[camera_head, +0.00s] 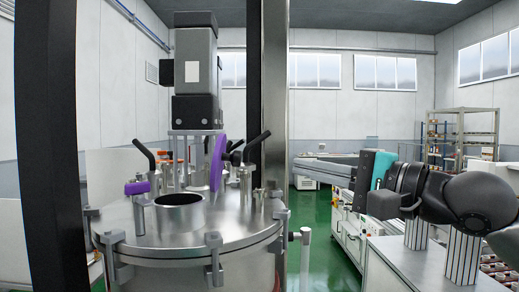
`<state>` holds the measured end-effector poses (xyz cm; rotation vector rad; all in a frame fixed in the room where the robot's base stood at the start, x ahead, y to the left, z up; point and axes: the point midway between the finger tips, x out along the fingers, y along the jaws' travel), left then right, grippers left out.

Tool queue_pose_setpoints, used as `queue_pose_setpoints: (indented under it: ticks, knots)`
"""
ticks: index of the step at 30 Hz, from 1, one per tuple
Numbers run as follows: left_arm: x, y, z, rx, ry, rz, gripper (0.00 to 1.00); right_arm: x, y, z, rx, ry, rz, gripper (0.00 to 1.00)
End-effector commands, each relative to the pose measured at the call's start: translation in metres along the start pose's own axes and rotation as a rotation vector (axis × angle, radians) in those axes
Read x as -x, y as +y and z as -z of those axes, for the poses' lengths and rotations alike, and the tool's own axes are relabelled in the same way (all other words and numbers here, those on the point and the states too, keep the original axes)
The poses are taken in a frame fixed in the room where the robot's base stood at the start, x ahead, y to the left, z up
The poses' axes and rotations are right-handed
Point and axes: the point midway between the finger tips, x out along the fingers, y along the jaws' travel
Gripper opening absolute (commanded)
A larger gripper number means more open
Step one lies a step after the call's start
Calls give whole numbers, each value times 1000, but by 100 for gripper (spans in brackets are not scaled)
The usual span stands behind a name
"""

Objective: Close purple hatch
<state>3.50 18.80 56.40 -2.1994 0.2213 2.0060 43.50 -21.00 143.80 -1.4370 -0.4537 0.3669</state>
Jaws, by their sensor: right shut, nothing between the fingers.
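The purple hatch (217,163) is a round disc standing on edge, raised open on top of the steel vessel (245,222). The round, collared opening (180,213) lies in front of it and to the left. A smaller purple knob (137,187) sits on a clamp left of the opening. My right gripper (305,165), with a teal section behind its fingers, reaches in from the right and points left. It is shut and empty, to the right of the hatch and visibly apart from it. My left gripper is not in view.
A grey and black motor (196,75) rises from the vessel's lid. Black-handled levers (256,146) and rim clamps (213,243) surround the lid. A dark post (48,145) stands at the left, and a metal column (274,90) behind the vessel. Green floor shows at right.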

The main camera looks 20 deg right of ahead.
Motion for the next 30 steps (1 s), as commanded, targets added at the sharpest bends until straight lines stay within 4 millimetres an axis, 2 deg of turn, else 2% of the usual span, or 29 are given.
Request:
queue_pose_setpoints:
  ticks: [1,13,18,24,30]
  knots:
    - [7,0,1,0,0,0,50,-5,-4,-1,-1,-3,3,0]
    - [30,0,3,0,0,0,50,-53,-3,-2,-1,-3,2,0]
    - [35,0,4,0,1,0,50,-68,-2,-18,1,-4,3,0]
    - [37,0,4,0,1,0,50,-78,0,-27,2,-1,0,0]
    - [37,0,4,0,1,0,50,-80,0,-29,2,1,0,0]
